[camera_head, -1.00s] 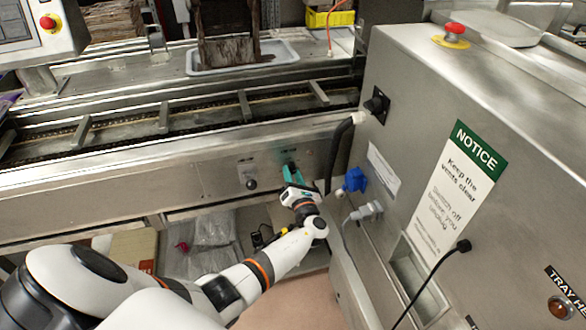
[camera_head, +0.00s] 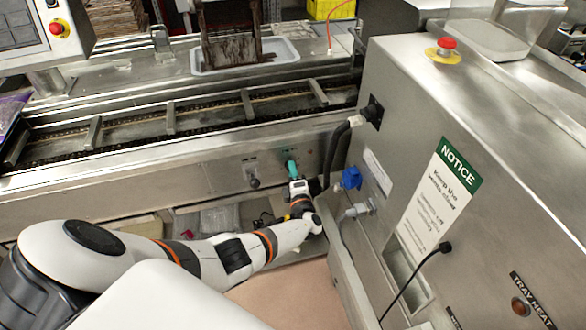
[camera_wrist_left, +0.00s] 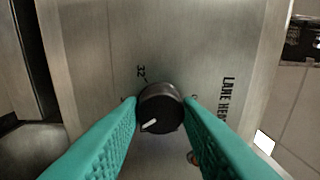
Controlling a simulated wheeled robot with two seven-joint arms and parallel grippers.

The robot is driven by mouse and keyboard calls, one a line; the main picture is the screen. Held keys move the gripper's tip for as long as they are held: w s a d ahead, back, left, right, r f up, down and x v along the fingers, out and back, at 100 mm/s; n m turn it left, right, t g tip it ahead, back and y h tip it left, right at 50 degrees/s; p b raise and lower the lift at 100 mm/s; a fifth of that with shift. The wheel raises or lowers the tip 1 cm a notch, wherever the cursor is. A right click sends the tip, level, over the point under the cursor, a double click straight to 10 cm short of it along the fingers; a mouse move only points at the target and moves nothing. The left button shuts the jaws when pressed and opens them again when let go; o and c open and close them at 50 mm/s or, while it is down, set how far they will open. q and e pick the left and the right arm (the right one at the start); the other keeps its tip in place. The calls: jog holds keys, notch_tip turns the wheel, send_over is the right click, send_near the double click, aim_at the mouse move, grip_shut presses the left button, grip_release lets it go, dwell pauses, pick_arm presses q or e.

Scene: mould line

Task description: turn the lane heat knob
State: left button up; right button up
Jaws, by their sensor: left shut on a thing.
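The lane heat knob (camera_wrist_left: 161,108) is round and black with a white pointer mark, on a steel panel in the left wrist view. Its pointer is toward the lower left of that view. A "32" mark (camera_wrist_left: 141,72) and part of the lane heat lettering (camera_wrist_left: 227,97) are printed beside it. My left gripper (camera_wrist_left: 161,112) has its teal fingers on both sides of the knob, shut on it. In the head view this gripper (camera_head: 292,166) is against the front panel of the conveyor, and its fingers hide the knob.
Another dark knob (camera_head: 253,181) is on the panel to the left. A steel cabinet (camera_head: 410,90) with a notice, a blue plug (camera_head: 351,178) and black cables (camera_head: 333,155) stands close on the right. The conveyor lane (camera_head: 170,118) runs above the panel.

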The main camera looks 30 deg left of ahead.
pick_arm(q)
jog(key=shift+w+a+r+m+h+p, duration=0.15)
jog(key=shift+m+p, duration=0.55)
jog(key=shift+m, duration=0.95)
jog(key=shift+s+d+r+m+h+p, duration=0.15)
jog(key=shift+m+p, duration=0.5)
jog(key=shift+m, duration=1)
jog(key=shift+w, duration=0.1)
jog(key=o, duration=1)
jog(key=shift+f, duration=0.2)
jog(key=shift+c, duration=0.2)
